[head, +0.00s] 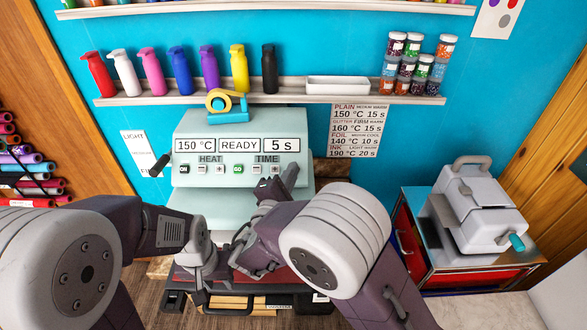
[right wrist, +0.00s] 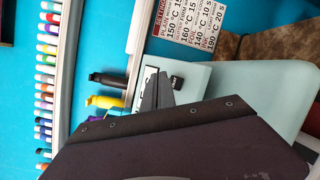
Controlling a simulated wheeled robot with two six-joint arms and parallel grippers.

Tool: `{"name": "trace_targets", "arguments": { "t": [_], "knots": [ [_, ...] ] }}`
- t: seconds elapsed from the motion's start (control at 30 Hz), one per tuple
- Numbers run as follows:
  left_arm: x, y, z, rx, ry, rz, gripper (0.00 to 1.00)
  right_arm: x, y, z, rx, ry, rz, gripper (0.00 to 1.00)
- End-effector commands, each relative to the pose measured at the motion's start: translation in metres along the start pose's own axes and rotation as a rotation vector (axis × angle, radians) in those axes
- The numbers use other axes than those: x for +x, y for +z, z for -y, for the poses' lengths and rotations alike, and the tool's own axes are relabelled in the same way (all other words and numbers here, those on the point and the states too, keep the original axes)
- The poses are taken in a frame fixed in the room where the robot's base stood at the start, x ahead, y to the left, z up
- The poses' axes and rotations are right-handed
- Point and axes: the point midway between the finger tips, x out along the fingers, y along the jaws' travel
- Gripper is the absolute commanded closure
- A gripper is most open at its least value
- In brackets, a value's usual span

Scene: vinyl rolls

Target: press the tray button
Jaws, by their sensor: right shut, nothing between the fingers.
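The pale green heat press (head: 240,130) has a front panel with a READY display and a row of small buttons (head: 220,169). A green GO button (head: 238,169) is among them. I cannot make out a label reading tray in the head view. My right gripper (head: 270,187) is shut and empty at the right end of the button row, covering part of it. In the right wrist view its fingers (right wrist: 155,92) point at the panel, beside a small black button (right wrist: 174,82) with unreadable lettering. Contact is unclear. My left gripper (head: 197,265) is low in front of the press, its fingers unclear.
A tape dispenser (head: 227,104) stands on top of the press. A shelf (head: 340,101) above holds coloured bottles, a white tray (head: 337,85) and jars (head: 415,65). A grey machine (head: 480,215) stands on a red cabinet (head: 475,278) at right.

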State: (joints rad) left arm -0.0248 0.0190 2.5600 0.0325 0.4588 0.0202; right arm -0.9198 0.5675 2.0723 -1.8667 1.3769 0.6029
Motion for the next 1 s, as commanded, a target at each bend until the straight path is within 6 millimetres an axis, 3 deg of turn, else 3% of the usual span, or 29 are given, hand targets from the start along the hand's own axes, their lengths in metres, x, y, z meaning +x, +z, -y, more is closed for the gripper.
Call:
{"name": "trace_targets", "arguments": {
  "t": [0.4,1.0],
  "knots": [
    [-0.013,-0.001,0.000,0.000,0.000,0.000,0.64,-0.028,0.021,-0.022,0.001,0.001,-0.001,1.00],
    [-0.012,-0.001,0.000,0.000,0.000,0.000,0.64,-0.029,0.021,-0.021,0.000,0.001,0.000,1.00]
  ]
}}
